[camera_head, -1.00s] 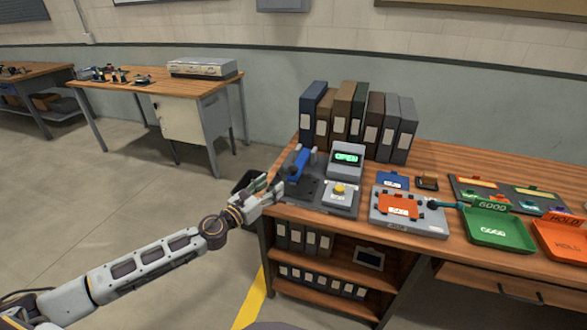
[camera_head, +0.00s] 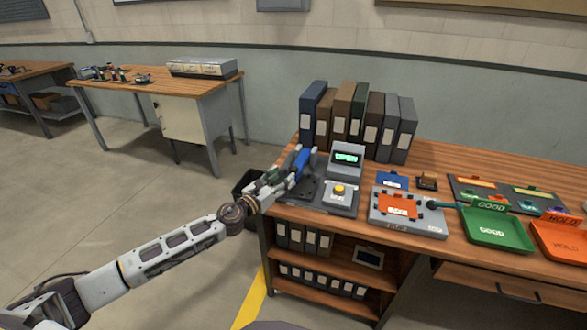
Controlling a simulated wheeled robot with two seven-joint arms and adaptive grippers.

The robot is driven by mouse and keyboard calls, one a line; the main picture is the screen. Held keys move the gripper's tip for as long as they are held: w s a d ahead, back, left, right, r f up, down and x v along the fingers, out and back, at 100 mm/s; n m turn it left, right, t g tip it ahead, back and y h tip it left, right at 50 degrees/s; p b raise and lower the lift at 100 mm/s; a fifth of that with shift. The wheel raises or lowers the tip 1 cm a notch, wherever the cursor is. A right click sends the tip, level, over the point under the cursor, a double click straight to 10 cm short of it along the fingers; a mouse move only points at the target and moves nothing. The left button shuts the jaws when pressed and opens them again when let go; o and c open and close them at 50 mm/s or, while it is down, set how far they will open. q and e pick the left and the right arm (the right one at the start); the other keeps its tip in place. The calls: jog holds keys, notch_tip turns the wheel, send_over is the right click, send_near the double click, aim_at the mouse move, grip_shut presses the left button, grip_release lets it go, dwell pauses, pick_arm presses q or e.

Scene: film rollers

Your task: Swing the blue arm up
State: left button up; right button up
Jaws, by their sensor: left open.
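The blue arm (camera_head: 302,161) is a tilted blue bar on the grey device (camera_head: 318,194) at the table's left end. A small display (camera_head: 346,157) on the device reads "OPEN" in green, and a yellow button (camera_head: 340,190) sits in front of it. My left gripper (camera_head: 286,172) comes in from the left and is open. Its fingers are beside the left side of the blue arm and partly overlap it in view; I cannot tell whether they touch. The base of the blue arm is partly hidden. My right gripper is not in view.
Several binders (camera_head: 357,120) stand behind the device. A grey fixture (camera_head: 408,214) with an orange plate is to the right, then a green tray (camera_head: 497,228) and an orange tray (camera_head: 562,242). A dark bin (camera_head: 247,184) stands behind my left wrist.

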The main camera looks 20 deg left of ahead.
aim_at(290, 171)
pick_arm(q)
jog(key=shift+x, duration=3.65)
grip_shut()
